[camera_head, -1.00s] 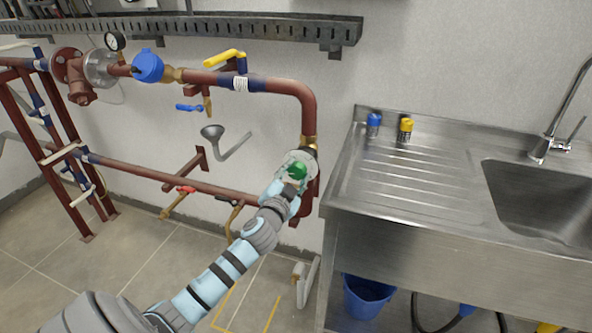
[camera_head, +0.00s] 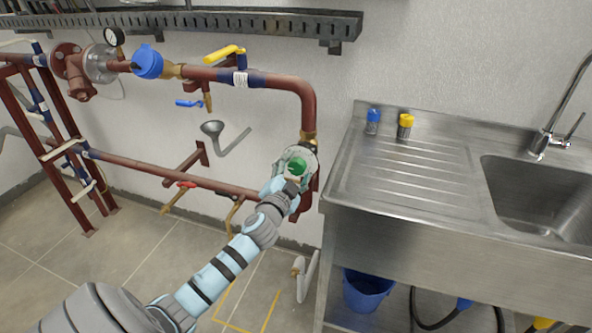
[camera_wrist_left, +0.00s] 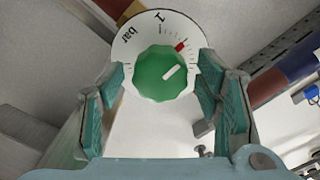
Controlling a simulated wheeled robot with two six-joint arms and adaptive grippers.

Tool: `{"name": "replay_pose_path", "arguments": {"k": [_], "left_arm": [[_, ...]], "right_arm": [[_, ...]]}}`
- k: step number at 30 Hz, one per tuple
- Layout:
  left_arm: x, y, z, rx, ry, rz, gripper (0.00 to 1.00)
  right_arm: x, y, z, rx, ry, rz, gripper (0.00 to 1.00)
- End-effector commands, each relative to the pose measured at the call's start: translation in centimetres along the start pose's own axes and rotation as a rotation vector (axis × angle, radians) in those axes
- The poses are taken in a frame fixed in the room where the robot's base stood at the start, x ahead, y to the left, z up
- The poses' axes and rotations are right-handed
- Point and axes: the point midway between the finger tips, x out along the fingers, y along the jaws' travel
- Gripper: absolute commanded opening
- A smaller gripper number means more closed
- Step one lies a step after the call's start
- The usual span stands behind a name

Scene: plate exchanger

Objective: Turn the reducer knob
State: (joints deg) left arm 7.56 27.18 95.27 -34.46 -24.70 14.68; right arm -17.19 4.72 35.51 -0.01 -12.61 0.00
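The reducer knob is a green, lobed knob with a white pointer mark. It shows in the left wrist view (camera_wrist_left: 162,73) and on the pipe in the head view (camera_head: 297,166). Behind it is a white dial (camera_wrist_left: 150,27) marked "1" and "bar", with a red mark; the white pointer aims toward the upper right. My left gripper (camera_wrist_left: 160,82) is open, its teal-lined fingers on either side of the knob with a visible gap at each side. How deep the fingers reach around it I cannot tell. My right gripper is not in view.
A brown pipe (camera_head: 308,112) runs above the knob. A yellow-handled valve (camera_head: 224,53) and a blue cap (camera_head: 147,64) sit on the pipe to the left. A metal sink unit (camera_head: 440,225) stands close on the right, with a blue bucket (camera_head: 366,292) below.

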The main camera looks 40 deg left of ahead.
Motion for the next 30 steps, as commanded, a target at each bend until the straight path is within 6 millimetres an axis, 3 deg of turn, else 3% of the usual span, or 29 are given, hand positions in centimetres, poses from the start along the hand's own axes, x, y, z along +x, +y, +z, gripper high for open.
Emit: {"name": "replay_pose_path", "arguments": {"k": [10, 14, 21, 25, 30], "left_arm": [[-0.7, 0.1, 0.1, 0.001, -0.002, 0.001, 0.6], [-3.4, 0.1, 0.1, 0.002, 0.0, 0.003, 0.6], [-9.9, 0.1, 0.1, 0.001, -0.002, 0.004, 0.6], [-11.6, 0.1, 0.1, 0.001, -0.001, 0.001, 0.6], [-12.0, 0.0, 0.0, 0.0, -0.001, 0.0, 0.6]], "right_arm": [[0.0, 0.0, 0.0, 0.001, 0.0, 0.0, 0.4], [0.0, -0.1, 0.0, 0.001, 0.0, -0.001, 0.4], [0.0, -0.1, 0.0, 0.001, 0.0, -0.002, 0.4], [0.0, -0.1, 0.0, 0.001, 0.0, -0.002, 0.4], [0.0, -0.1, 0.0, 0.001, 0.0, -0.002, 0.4]]}}
